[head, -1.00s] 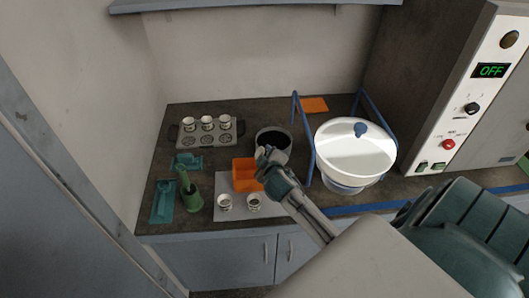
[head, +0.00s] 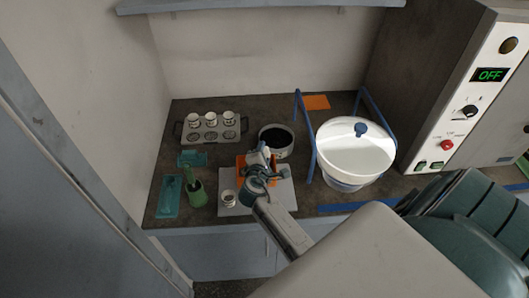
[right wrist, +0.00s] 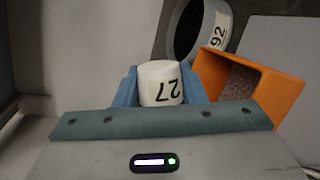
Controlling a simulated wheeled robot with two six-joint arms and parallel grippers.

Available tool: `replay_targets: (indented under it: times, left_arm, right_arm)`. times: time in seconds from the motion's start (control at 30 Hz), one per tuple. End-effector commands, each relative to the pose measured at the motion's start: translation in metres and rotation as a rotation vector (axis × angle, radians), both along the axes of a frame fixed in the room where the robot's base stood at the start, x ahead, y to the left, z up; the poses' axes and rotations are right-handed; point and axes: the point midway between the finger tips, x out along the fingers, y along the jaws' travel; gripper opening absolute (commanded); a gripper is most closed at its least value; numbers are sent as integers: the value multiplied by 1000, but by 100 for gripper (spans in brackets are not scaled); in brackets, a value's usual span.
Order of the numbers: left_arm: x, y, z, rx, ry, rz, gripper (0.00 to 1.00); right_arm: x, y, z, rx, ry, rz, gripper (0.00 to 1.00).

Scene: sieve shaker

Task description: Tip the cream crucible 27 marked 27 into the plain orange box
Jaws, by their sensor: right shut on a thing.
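My right gripper (head: 258,156) is shut on the cream crucible marked 27 (right wrist: 161,84), which sits between its blue fingers in the right wrist view. The number reads upside down there. The plain orange box (right wrist: 274,93) is close beside the held crucible, to its right in that view. A speckled brown surface shows inside the box. In the head view the orange box (head: 241,170) is partly hidden behind my right gripper, which is over it. The crucible's mouth and contents are hidden. My left gripper is not in view.
A dark round pot (head: 276,141) stands behind the box; a round vessel marked 92 (right wrist: 216,36) shows in the wrist view. Another crucible (head: 229,198) stands on the grey mat (head: 232,211). A crucible rack (head: 210,136), green holder (head: 197,193) and white bowl (head: 355,155) stand around.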

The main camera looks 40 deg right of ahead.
Motion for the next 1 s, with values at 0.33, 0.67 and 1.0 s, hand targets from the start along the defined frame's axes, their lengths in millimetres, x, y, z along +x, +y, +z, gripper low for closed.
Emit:
replay_targets:
  times: [0.33,0.67,1.0]
  left_arm:
    - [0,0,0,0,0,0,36]
    - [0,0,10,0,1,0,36]
    - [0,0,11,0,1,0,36]
  right_arm:
    - [0,0,0,2,-2,0,14]
    - [-3,-6,3,191,-104,2,14]
    - [-4,-8,0,315,-169,0,14]
